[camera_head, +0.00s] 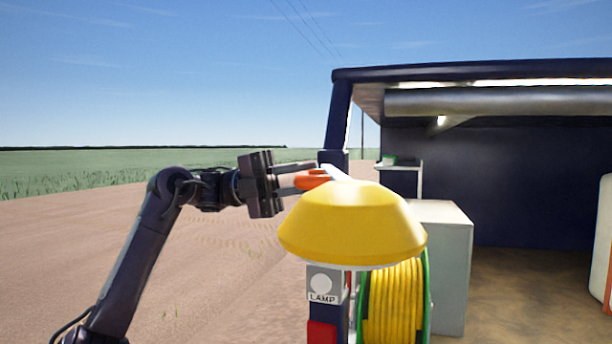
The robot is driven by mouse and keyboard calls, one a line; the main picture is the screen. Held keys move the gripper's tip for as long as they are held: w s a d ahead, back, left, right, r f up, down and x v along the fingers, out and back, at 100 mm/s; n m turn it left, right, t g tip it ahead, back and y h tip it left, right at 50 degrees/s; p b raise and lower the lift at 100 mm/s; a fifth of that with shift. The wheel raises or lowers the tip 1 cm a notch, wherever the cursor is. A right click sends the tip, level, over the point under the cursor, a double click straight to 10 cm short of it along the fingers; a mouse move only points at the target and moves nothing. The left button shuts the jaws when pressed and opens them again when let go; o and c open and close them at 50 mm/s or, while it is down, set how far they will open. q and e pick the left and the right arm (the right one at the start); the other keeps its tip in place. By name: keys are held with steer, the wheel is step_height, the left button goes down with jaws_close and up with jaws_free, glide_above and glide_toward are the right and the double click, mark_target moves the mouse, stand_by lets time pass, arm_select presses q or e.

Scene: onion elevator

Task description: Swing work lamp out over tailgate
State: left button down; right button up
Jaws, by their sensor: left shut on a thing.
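The work lamp (352,226) has a wide yellow shade and hangs in the middle of the head view, in front of the vehicle's left rear post. An orange handle (312,179) shows just above and left of the shade. My left gripper (300,178) reaches in from the left and is shut on this handle. The far finger and part of the grip are hard to make out. A grey plate marked LAMP (322,285) is on the post below the shade. The tailgate cannot be made out. My right gripper is not in view.
A reel of yellow hose or cable (393,303) with a green rim stands just below and right of the lamp. A pale cabinet (442,262) is behind it. The dark post (337,120) and roof edge frame the open vehicle. Open dirt ground lies to the left.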

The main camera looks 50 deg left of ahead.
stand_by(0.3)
arm_select(q)
steer(key=c, duration=1.3)
jaws_free()
steer(key=shift+w, duration=0.1)
steer(key=b+v, duration=0.4)
steer(key=v, duration=0.3)
steer(key=shift+a+f+b, duration=0.15)
steer(key=shift+a+b, duration=0.15)
steer(key=shift+a, duration=0.05)
